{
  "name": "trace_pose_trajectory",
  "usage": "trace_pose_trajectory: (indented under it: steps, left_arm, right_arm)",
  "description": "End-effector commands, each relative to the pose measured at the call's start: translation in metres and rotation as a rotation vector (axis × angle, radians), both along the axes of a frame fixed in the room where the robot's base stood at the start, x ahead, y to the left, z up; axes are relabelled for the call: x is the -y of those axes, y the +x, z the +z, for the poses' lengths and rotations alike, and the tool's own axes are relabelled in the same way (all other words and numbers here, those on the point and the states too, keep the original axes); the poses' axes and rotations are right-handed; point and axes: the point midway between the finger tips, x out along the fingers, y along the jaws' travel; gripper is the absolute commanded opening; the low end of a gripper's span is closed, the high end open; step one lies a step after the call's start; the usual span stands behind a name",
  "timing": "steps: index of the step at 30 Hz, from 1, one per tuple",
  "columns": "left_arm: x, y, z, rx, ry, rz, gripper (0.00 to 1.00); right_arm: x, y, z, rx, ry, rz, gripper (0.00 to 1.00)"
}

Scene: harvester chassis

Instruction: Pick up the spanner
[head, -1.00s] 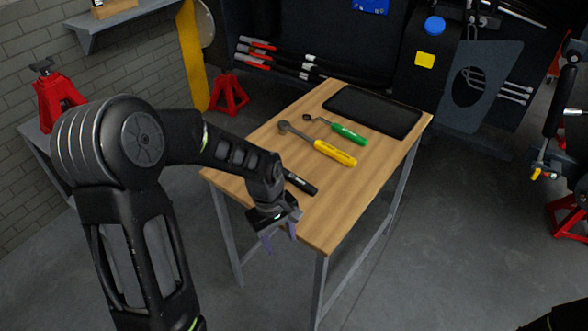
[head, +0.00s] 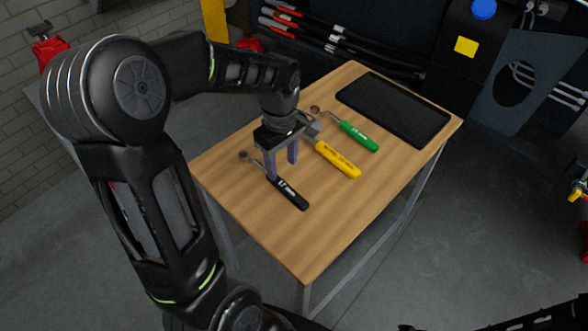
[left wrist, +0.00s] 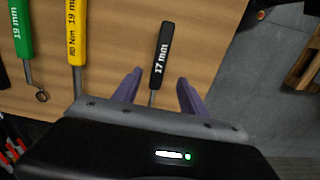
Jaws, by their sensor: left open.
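Three handled tools lie on the wooden table (head: 250,215). The black-handled spanner marked 17 mm (head: 288,193) is nearest the table's front left; its ring end shows to the left of my gripper. A yellow-handled tool (head: 338,160) and a green-handled spanner (head: 360,136) lie beyond it. My left gripper (head: 282,172) points down over the black spanner, open and empty. In the left wrist view the black handle (left wrist: 162,55) lies between the two purple fingers (left wrist: 158,88), with its lower end hidden by the gripper body. I cannot tell the height gap. My right gripper is out of view.
A dark tray or mat (head: 393,108) covers the table's far right part. The yellow tool (left wrist: 75,35) and green spanner (left wrist: 22,30) lie left of the fingers in the wrist view. The table's front right is clear.

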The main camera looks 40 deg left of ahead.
Motion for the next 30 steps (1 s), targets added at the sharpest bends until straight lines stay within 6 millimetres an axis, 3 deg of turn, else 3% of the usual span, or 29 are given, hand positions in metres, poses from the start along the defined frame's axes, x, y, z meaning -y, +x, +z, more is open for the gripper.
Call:
trace_pose_trajectory:
  steps: [13,21,30]
  left_arm:
    - [0.000,0.000,0.000,0.000,0.000,0.001,0.50]
    - [0.000,-0.001,-0.024,-0.003,0.000,0.000,0.50]
    - [0.000,-0.001,-0.026,0.000,0.000,0.001,0.50]
  right_arm:
    - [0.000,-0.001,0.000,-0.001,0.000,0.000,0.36]
    - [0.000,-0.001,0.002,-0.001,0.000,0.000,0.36]
    - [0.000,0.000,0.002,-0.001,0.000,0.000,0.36]
